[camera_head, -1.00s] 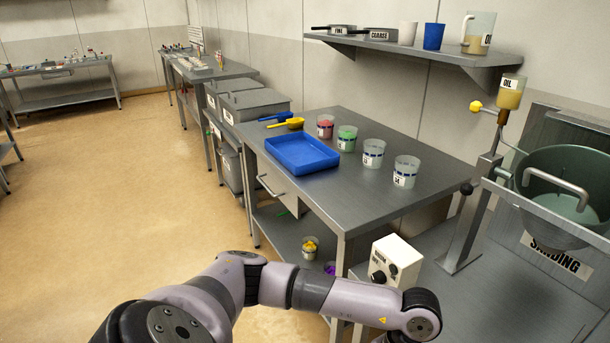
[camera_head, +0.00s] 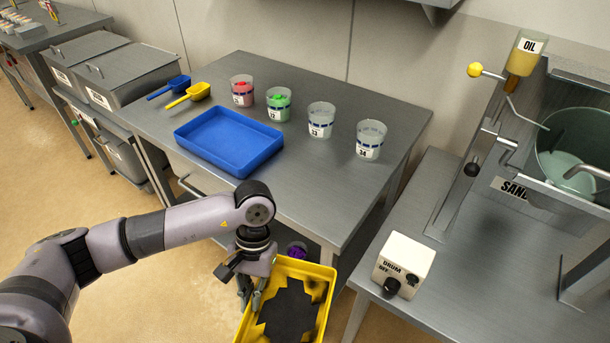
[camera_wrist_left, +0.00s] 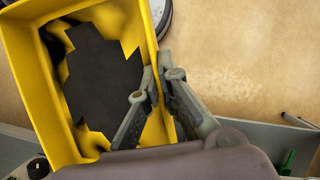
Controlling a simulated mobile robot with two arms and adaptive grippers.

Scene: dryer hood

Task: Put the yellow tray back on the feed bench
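The yellow tray (camera_head: 325,272) is at the bottom of the head view, in front of the steel bench (camera_head: 318,185). A dark, jagged-edged patch covers much of its floor; I cannot tell what it is. My left gripper (camera_head: 250,297) is at the tray's left wall. In the left wrist view, the fingers (camera_wrist_left: 158,78) sit on either side of one wall of the yellow tray (camera_wrist_left: 35,75), one inside and one outside, and pinch it. The tray appears raised above the floor. My right gripper is not in view. No label marks which bench is the feed bench.
On the bench are a blue tray (camera_head: 205,158), blue (camera_head: 172,86) and yellow (camera_head: 190,95) scoops, and several cups (camera_head: 320,119). Bare bench top lies right and front of the blue tray. A control box (camera_head: 403,264) and drum machine (camera_head: 575,140) stand right.

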